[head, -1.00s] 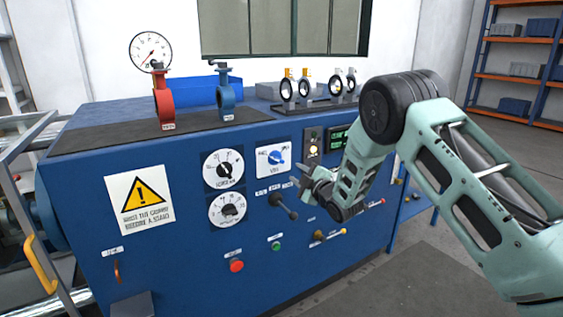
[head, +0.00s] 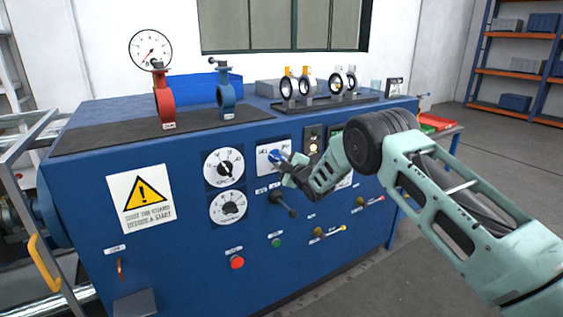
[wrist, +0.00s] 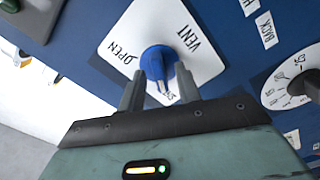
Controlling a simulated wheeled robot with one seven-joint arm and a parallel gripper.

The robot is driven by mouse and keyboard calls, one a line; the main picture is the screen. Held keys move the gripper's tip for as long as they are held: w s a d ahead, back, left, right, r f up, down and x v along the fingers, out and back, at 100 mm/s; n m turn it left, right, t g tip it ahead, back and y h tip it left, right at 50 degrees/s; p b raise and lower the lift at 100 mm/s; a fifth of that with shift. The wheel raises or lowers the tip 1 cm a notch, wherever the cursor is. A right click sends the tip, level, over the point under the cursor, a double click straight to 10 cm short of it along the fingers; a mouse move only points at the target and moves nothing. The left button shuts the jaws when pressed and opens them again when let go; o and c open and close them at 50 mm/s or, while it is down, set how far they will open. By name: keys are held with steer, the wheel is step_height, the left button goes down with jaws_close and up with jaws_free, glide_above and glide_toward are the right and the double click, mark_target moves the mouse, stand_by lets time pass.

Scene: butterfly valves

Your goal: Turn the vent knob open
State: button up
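The vent knob (wrist: 158,62) is blue and sits on a white plate (wrist: 205,65) lettered VENT and OPEN. In the wrist view a third, partly hidden label lies between my fingers, below the knob. In the head view the knob (head: 279,155) is partly covered by my gripper (head: 282,163). In the wrist view my gripper (wrist: 159,75) has one finger on each side of the knob, tips level with its lower part. The fingers are apart with nothing clearly clamped. I cannot tell whether either finger touches the knob.
Two dials (head: 224,168) are left of the vent plate. A black lever (head: 283,203) juts out below it. A red button (head: 237,262) and a green button (head: 277,243) are lower on the blue panel. Red and blue valves (head: 165,103) stand on top.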

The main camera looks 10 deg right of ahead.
jaws_close()
